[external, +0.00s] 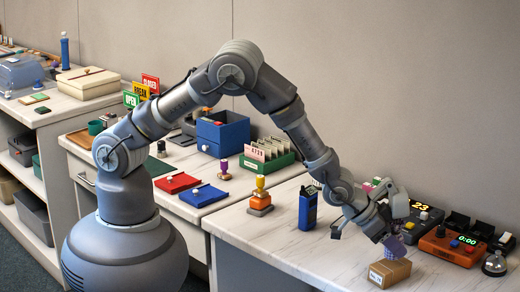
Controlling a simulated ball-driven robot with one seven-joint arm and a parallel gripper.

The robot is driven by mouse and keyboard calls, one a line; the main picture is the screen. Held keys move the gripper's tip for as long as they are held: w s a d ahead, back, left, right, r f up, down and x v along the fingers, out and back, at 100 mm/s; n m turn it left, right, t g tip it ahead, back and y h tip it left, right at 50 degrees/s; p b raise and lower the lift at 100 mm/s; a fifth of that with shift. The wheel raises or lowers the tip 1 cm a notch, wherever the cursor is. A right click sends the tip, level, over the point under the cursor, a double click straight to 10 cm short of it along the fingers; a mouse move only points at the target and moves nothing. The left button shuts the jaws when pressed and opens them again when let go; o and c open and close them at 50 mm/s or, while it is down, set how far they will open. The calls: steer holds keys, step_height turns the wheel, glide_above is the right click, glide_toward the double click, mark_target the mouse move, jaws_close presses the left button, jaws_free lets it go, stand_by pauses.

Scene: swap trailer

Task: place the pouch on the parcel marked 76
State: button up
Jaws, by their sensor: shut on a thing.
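My gripper (387,235) points down over the right part of the near counter and is shut on a purple patterned pouch (393,247). A small brown parcel (389,274) lies on the counter directly below. Its front bears a small mark that is too small to read. The pouch hangs at the parcel's back top edge. I cannot tell whether it touches the parcel. The gripper and wrist hide part of the pouch.
A blue handheld radio (308,208) stands left of my gripper. An orange timer (452,246), a dark device showing 23 (420,222) and a bell (495,265) stand close at the right. The marble counter (270,243) is clear at the front left.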

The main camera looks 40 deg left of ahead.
steer(key=shift+f, duration=0.85)
steer(key=shift+f, duration=0.15)
steer(key=o, duration=1.1)
steer(key=shift+r, duration=0.3)
steer(key=p+v, duration=0.3)
steer(key=v, duration=0.9)
steer(key=shift+p, duration=0.4)
